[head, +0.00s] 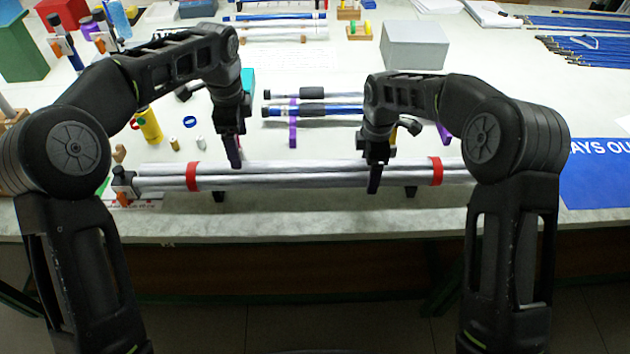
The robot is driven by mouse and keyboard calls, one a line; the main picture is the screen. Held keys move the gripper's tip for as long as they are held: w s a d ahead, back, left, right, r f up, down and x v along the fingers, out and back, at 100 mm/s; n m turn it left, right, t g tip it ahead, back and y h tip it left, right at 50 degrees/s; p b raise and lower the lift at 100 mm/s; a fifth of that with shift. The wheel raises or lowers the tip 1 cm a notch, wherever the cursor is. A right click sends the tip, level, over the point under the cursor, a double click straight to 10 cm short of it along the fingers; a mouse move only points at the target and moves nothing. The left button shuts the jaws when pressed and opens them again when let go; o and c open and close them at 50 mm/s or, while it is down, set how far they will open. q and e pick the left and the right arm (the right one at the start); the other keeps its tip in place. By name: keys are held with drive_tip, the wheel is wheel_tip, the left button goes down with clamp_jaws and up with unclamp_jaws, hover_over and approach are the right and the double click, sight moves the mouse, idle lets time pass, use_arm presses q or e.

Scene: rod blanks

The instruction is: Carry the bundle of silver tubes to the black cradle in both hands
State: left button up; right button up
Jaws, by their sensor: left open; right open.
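The bundle of silver tubes (290,177) lies level along the front of the table, with a red band (192,177) near its left end and another (436,171) toward its right. Small black supports (218,195) show under it; these may be the black cradle, and contact is mostly hidden. My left gripper (235,150) is open, pointing down at the bundle's upper edge, right of the left band. My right gripper (374,172) is open, its visible finger overlapping the bundle left of the right band. Neither visibly holds it. My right forearm hides the bundle's far right end.
Behind the bundle, purple stands (292,133) hold blue and silver rods (310,110). A yellow cylinder (148,125) and small parts stand at the left. A grey box (414,46) is at the back. A blue mat (598,172) lies at the right. The front table edge is close.

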wheel_tip(320, 180, up, 10)
drive_tip(key=shift+s+r, duration=0.1)
drive_tip(key=shift+r, duration=0.15)
idle(0.5)
